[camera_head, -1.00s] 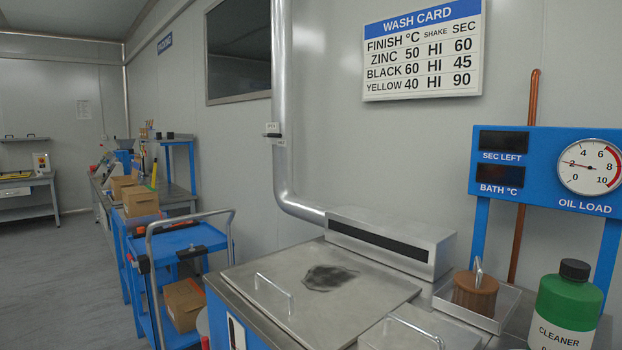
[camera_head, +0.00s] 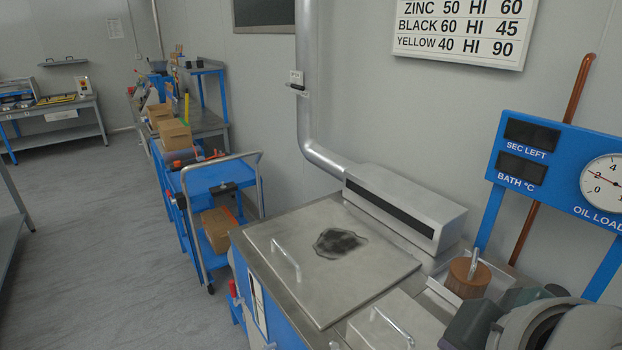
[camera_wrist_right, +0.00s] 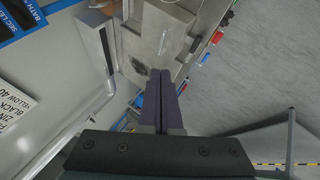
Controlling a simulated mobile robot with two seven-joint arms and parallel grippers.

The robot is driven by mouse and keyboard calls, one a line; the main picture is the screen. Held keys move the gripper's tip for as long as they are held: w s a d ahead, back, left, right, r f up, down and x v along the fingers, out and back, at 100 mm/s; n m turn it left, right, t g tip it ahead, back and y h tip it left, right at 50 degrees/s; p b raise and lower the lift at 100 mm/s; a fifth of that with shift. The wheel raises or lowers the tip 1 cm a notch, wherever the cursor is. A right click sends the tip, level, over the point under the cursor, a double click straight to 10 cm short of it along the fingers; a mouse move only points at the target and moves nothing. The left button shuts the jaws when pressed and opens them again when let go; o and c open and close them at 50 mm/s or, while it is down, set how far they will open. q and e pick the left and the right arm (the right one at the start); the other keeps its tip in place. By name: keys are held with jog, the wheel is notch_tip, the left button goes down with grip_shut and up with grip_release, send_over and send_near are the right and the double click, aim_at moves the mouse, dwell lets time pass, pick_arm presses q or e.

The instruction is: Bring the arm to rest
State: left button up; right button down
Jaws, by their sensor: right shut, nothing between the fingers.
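My right gripper (camera_wrist_right: 160,90) is shut and empty in the right wrist view, its two dark fingers side by side above the washer and floor. In the head view, my right wrist and grey arm parts come in at the lower right corner, in front of the wash bench. The fingertips cannot be made out clearly there. My left gripper is not in view.
The washer's steel lid (camera_head: 290,250) is closed and bears a dark smudge. A brown brush (camera_head: 468,277) stands in a tray beside it. The blue gauge panel (camera_head: 560,165) rises at right. A blue cart (camera_head: 215,180) with boxes stands left; the floor is open.

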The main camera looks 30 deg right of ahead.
jog(key=s+a+r+m+g+y+p, duration=0.2)
jog(key=s+a+r+g+y+p, duration=0.1)
jog(key=s+a+y, duration=0.25)
pick_arm(q)
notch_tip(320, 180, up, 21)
jog(key=p, duration=1.7)
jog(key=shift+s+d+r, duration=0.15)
pick_arm(e)
notch_tip(320, 180, up, 17)
jog(key=shift+h, duration=0.25)
